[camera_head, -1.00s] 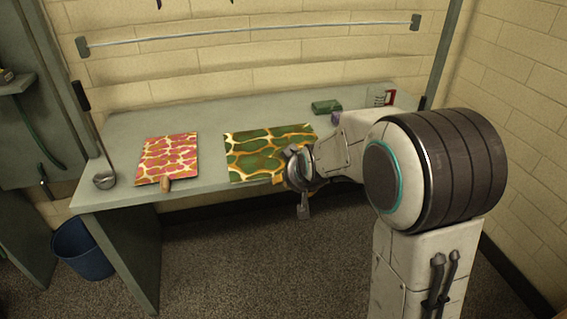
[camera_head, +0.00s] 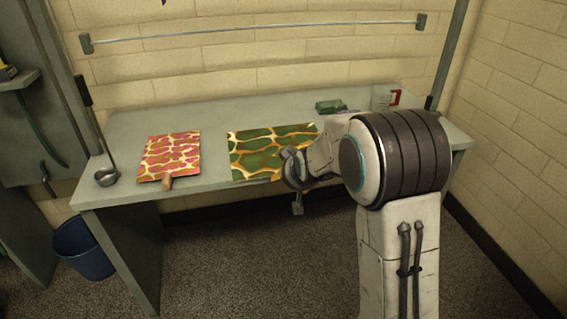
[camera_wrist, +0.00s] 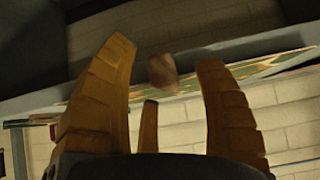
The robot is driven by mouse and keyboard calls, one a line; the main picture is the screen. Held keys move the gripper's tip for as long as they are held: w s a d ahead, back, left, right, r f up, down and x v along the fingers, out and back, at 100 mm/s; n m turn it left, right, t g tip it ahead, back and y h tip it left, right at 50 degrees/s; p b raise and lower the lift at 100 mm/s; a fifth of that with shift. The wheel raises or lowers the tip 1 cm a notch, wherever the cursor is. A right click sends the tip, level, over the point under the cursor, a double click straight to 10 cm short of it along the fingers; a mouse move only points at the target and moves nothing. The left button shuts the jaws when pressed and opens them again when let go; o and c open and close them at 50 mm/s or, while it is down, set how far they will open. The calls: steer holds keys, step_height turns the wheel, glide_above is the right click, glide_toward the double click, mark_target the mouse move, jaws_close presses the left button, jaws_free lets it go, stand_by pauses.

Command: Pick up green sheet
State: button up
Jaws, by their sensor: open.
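The green sheet (camera_head: 258,150), marbled green with yellow-orange veins, lies flat on the grey table at its front edge. In the wrist view the sheet (camera_wrist: 262,68) shows edge-on beyond the fingers. A blurred brown knob (camera_wrist: 163,72), probably the sheet's tab, shows between the fingers; contact cannot be told.
A pink marbled sheet (camera_head: 170,155) with a brown tab (camera_head: 167,183) lies to the left on the table (camera_head: 215,110). A ladle (camera_head: 107,176) is at the left end. A green block (camera_head: 331,106) and a red-handled jug (camera_head: 384,98) stand behind my arm. A blue bin (camera_head: 82,248) is on the floor.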

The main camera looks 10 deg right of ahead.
steer(key=c, duration=0.9)
steer(key=shift+c, duration=0.2)
steer(key=shift+r, duration=0.1)
